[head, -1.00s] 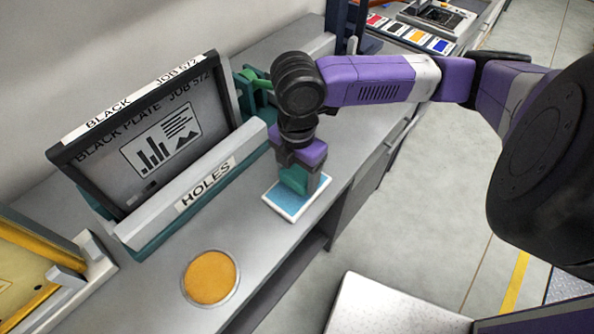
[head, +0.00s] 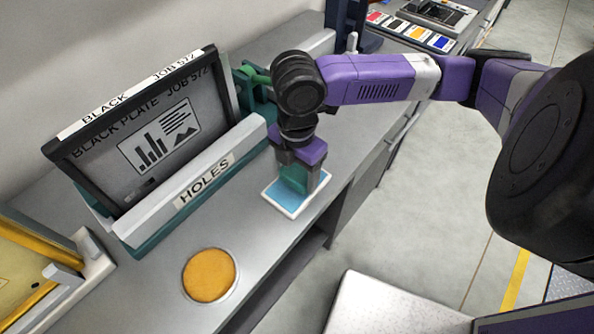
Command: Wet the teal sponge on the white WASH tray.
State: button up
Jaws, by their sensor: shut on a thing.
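My gripper (head: 299,180) points down over the white tray (head: 292,214) with its blue wet-looking inside. It is shut on the teal sponge (head: 293,180), which shows between the fingers. The sponge is at the tray's surface; its lower edge is partly hidden, so I cannot tell whether it touches or how hard it presses. No WASH label is readable on the tray.
A black plate (head: 155,140) marked JOB 572 stands in a rack with a HOLES bar (head: 190,190) left of the tray. A round orange pad (head: 209,275) lies nearer me. A yellow-framed plate (head: 35,265) is at lower left. Colour swatches (head: 410,33) lie far back.

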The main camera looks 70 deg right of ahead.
aim_at(297, 172)
jog(key=shift+f+b, duration=0.4)
jog(key=shift+f, duration=0.15)
dwell(1.2)
jog(key=shift+r+p, duration=2.9)
jog(key=shift+r, duration=0.75)
jog(key=shift+f, duration=0.1)
